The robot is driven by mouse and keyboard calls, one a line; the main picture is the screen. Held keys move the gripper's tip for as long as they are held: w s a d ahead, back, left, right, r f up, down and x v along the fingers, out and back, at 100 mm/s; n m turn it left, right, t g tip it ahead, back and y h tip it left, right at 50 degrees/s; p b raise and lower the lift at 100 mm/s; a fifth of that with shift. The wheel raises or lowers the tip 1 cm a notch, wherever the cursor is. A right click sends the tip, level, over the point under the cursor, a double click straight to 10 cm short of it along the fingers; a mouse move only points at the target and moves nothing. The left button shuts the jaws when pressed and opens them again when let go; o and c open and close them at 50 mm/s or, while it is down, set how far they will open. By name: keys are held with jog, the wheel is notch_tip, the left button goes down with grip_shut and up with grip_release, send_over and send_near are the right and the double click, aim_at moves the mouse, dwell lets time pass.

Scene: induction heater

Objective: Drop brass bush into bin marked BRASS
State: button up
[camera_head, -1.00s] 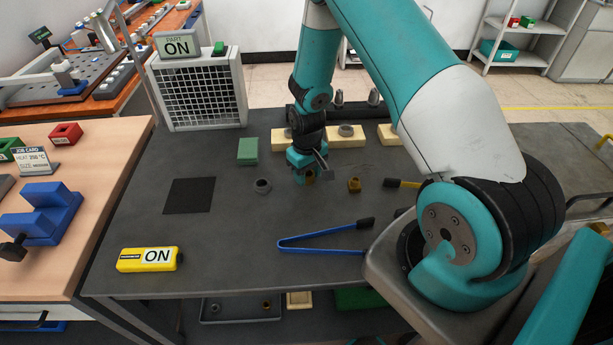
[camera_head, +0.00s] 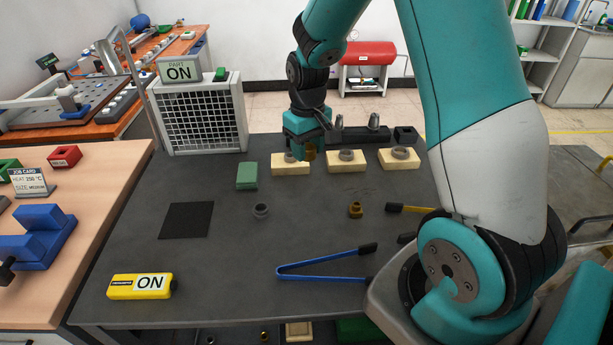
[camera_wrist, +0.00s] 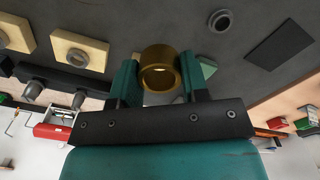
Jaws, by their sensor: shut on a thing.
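My gripper (camera_head: 307,150) is shut on a brass bush (camera_wrist: 159,72), which shows as a ring between the two fingers in the wrist view. In the head view the held bush (camera_head: 311,152) is partly hidden by the fingers. It appears raised above the table, in front of the left cream block. A second brass piece (camera_head: 355,209), flanged, stands on the table to the right. I cannot make out a bin marked BRASS in any view.
Cream blocks (camera_head: 346,160) with grey rings stand along the back. A grey bush (camera_head: 261,210), black mat (camera_head: 186,220), green block (camera_head: 247,176), blue tongs (camera_head: 320,270) and yellow instrument (camera_head: 141,286) lie on the table.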

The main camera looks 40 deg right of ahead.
jog(key=shift+r, duration=2.15)
